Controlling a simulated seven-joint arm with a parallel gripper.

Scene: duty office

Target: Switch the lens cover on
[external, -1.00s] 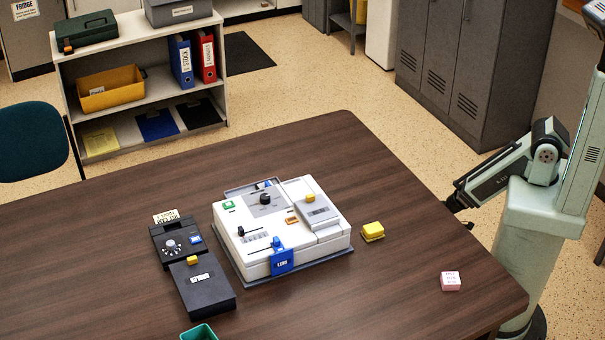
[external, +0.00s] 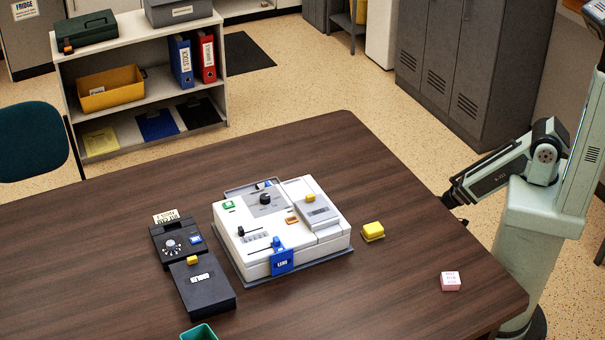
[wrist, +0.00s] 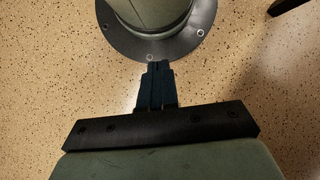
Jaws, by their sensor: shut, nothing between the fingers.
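A white device (external: 300,240) stands on a grey base on the table. A blue plate with white lettering, seemingly a lens label (external: 282,263), hangs on its front edge. A blue knob (external: 277,243) sits just above that plate; its exact setting is too small to tell. My gripper (external: 455,199) is beyond the table's right edge, well apart from the device. In the wrist view my gripper (wrist: 160,68) is shut and empty, with its fingers together, pointing toward my base and the floor.
The device also carries a green button (external: 229,204), a black dial (external: 265,199) and a black lever (external: 241,231). A black unit (external: 203,290) stands left of it. A yellow block (external: 372,231) and a pink block (external: 451,281) lie to the right. The table's far right is clear.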

